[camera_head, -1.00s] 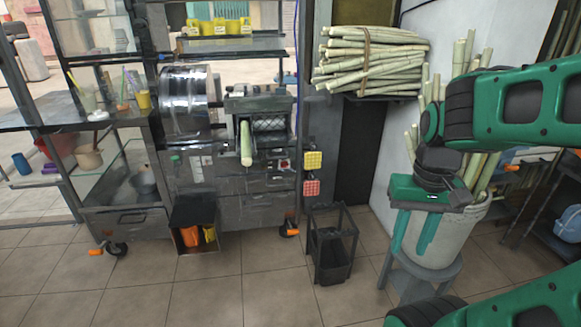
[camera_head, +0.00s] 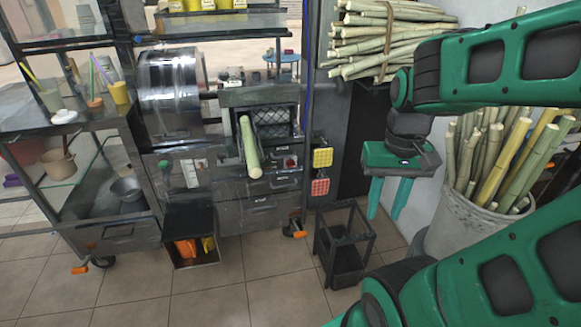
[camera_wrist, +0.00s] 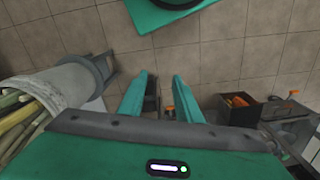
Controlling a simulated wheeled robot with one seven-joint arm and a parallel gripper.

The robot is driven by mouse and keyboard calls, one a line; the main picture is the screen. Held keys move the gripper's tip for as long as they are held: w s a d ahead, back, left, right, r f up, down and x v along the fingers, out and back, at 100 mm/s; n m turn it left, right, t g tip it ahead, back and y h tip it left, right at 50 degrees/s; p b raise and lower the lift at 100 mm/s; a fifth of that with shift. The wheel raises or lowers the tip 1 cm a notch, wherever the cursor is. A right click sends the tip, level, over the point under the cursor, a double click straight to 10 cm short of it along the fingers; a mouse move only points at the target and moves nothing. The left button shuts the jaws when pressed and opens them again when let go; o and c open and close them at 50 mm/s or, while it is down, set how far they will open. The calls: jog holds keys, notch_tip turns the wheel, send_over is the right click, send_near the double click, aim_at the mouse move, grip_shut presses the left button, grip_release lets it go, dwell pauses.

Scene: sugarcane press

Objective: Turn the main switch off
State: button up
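The sugarcane press (camera_head: 262,115) stands ahead with a cane stalk (camera_head: 249,146) sticking out of its front. Its lower front carries a small panel with a red button (camera_head: 290,163) and, further left, a pale plate (camera_head: 194,172) beside a green knob (camera_head: 163,163). I cannot tell which of these is the main switch. My gripper (camera_head: 386,212) hangs pointing down, right of the press and apart from it. Its two green fingers are spread with nothing between them, also in the wrist view (camera_wrist: 157,82).
A yellow pad (camera_head: 322,157) and a red pad (camera_head: 320,187) sit at the press's right edge. A black open-frame bin (camera_head: 345,240) stands on the floor below. A bucket of cane (camera_head: 465,225) is at right, and a cane bundle (camera_head: 390,40) lies above.

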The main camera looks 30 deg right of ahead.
jog(key=shift+w+a, duration=0.1)
jog(key=shift+a, duration=0.05)
jog(key=o, duration=0.4)
jog(key=shift+o, duration=0.7)
jog(key=shift+s+r, duration=0.2)
jog(key=shift+s, duration=0.1)
jog(key=w+d+f+n+t+h, duration=0.15)
jog(key=w+d+f, duration=0.3)
jog(key=w, duration=0.75)
jog(key=w+d+f+t+h, duration=0.25)
jog(key=w+d, duration=0.25)
jog(key=w, duration=0.8)
jog(key=w+d+f+t+h, duration=0.1)
jog(key=w+d+f+t, duration=0.3)
jog(key=w, duration=0.8)
jog(key=n+t, duration=0.2)
jog(key=t, duration=0.3)
send_near(292, 166)
jog(key=s+d+r, duration=0.2)
jog(key=d+r, duration=0.3)
jog(key=r, duration=0.1)
jog(key=a+f+t, duration=0.5)
jog(key=f, duration=0.5)
jog(key=x, duration=1)
jog(key=shift+d, duration=0.15)
